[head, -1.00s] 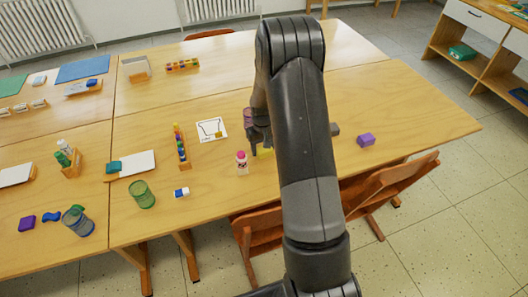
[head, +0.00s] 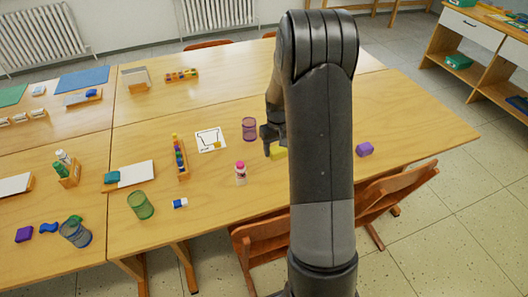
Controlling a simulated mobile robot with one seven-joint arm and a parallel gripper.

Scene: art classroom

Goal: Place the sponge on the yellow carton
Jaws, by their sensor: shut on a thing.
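My gripper (head: 271,145) is left of my arm in the head view, over the middle of the right-hand table. It is shut on a yellow block (head: 279,152), which I take for the sponge; my arm covers part of it. Whether it touches the table I cannot tell. I see no yellow carton that I can name for sure. A small yellow piece (head: 217,145) lies on a white sheet (head: 207,135) with a dark outline, left of the gripper. My arm hides a wide strip of the table.
A white bottle with a pink cap (head: 240,173) stands in front of the gripper, and a purple cup (head: 249,129) behind it to the left. Chairs (head: 395,190) stand at the front edge. The table's right end is clear.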

